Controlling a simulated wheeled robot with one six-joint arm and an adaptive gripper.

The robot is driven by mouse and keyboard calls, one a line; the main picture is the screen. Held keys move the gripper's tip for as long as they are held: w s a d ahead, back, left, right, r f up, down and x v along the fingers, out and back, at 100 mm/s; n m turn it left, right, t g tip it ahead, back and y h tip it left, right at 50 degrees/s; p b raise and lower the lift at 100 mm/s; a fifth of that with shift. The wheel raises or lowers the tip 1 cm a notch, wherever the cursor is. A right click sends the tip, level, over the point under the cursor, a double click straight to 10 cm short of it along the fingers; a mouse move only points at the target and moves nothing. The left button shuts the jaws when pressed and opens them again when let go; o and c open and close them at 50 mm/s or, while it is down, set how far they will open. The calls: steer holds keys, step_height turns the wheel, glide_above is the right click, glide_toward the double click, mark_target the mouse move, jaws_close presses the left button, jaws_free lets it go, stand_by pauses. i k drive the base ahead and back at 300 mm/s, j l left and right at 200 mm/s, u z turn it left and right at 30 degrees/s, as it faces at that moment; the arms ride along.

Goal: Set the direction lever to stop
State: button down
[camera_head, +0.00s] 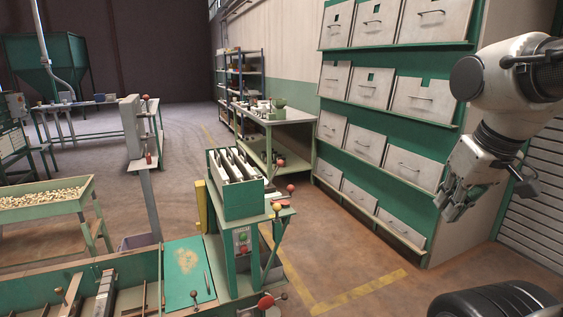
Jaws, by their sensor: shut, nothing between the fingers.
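A green machine (238,197) stands in the lower middle, with pale slotted plates on top. Lower down are a red knob (265,302) and a small dark-knobbed lever (281,296). I cannot tell which is the direction lever, and no stop marking is readable. A panel with a green and a red button (242,241) is on the machine's front. My gripper (451,207) is shut and empty at the right, well apart from the levers.
A tall green rack of grey drawers (383,161) stands behind my arm. A green bench (284,116) is at the back middle. A tray of nuts (42,198) is at the left. A yellow floor line (360,291) crosses open floor between machine and rack.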

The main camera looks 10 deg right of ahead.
mark_target(280, 163)
steer(key=i+j, duration=0.2)
steer(key=i, duration=0.25)
steer(key=i+j, duration=0.2)
steer(key=i, duration=0.2)
steer(key=i+j, duration=0.15)
steer(key=i, duration=0.3)
steer(key=z, duration=0.05)
